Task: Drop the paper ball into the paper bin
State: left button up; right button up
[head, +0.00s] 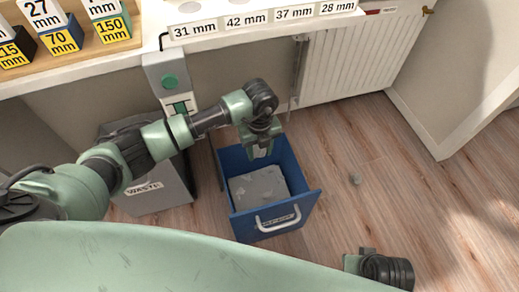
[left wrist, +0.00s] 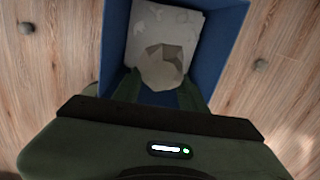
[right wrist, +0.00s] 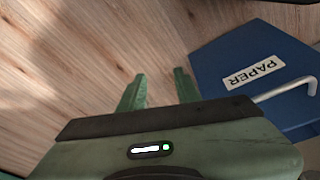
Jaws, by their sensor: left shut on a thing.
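The blue paper bin (head: 306,203) stands on the wood floor, open at the top, with pale grey paper inside. It also shows in the left wrist view (left wrist: 228,45), and its PAPER label (right wrist: 253,76) shows in the right wrist view. My left gripper (head: 262,150) is over the back part of the bin, pointing down. It is shut on the crumpled paper ball (left wrist: 161,69), which shows between its fingers against the paper in the bin. My right gripper (right wrist: 159,84) is open and empty over bare floor beside the bin.
A grey waste bin (head: 165,198) stands left of the paper bin. A small grey lump (head: 355,179) lies on the floor to the right. A radiator (head: 360,55) and a shelf with size labels are behind. The floor at the right is mostly clear.

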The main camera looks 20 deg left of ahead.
aim_at(259, 150)
pick_arm(q)
jog(key=shift+f, duration=0.4)
pick_arm(e)
jog(key=shift+r, duration=1.4)
pick_arm(q)
jog(key=o, duration=1.4)
jog(key=shift+r, duration=0.1)
notch_tip(259, 150, up, 8)
jog(key=shift+f+p, duration=0.2)
jog(key=shift+p, duration=0.35)
pick_arm(e)
notch_tip(259, 150, down, 6)
jog(key=shift+s+r, duration=0.1)
jog(key=shift+r, duration=0.05)
